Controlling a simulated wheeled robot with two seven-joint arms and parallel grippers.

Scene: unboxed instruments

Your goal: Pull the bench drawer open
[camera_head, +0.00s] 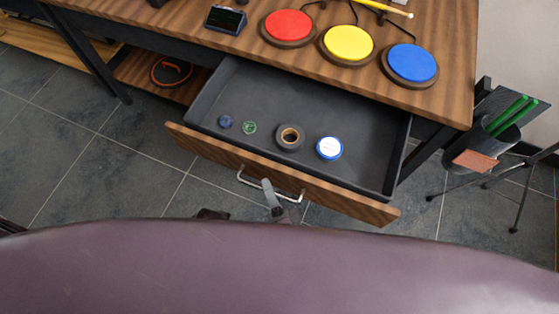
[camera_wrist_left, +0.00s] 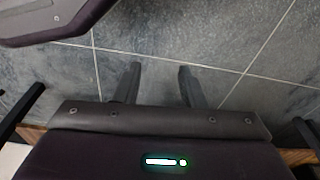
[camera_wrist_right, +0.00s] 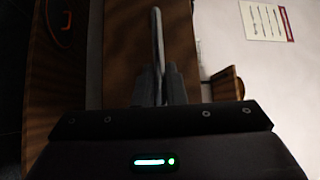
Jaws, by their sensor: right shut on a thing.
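The bench drawer (camera_head: 392,160) is pulled out from under the wooden bench (camera_head: 452,86), with its dark tray showing. Its wooden front (camera_head: 345,201) carries a silver bar handle (camera_head: 244,180). My right gripper (camera_head: 270,193) is shut on the handle near its middle. In the right wrist view the handle (camera_wrist_right: 157,30) runs up from between the two fingers (camera_wrist_right: 159,85). My left gripper (camera_wrist_left: 157,75) is open and empty over the tiled floor in the left wrist view.
In the drawer lie a dark blue roll (camera_head: 225,122), a green ring (camera_head: 249,128), a black tape roll (camera_head: 289,137) and a blue-white tin (camera_head: 329,148). Red (camera_head: 288,25), yellow (camera_head: 348,43) and blue (camera_head: 410,63) pads sit on the bench. A holder (camera_head: 490,145) stands at right.

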